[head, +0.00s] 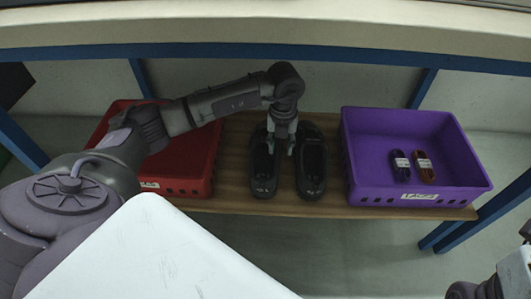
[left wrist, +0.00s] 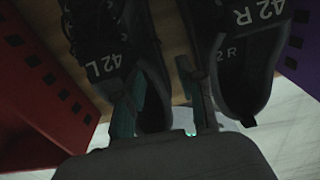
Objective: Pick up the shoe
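A pair of black shoes stands side by side on the wooden shelf (head: 232,160), the left shoe (head: 263,178) and the right shoe (head: 312,170). In the left wrist view the left shoe (left wrist: 152,75) is marked 42 L and the right shoe (left wrist: 240,75) 42 R. My left gripper (head: 281,150) points down at the shoes from above. In the left wrist view my left gripper (left wrist: 165,105) has its fingers apart, with part of the left shoe showing between them. I cannot tell whether they touch it. Only parts of my right arm show; its gripper is out of view.
A red crate (head: 178,188) stands left of the shoes, partly behind my left arm. A purple crate (head: 365,190) stands on the right, holding a dark shoelace pack (head: 401,166) and a brown one (head: 424,167). A blue frame beam (head: 330,55) runs above the shelf.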

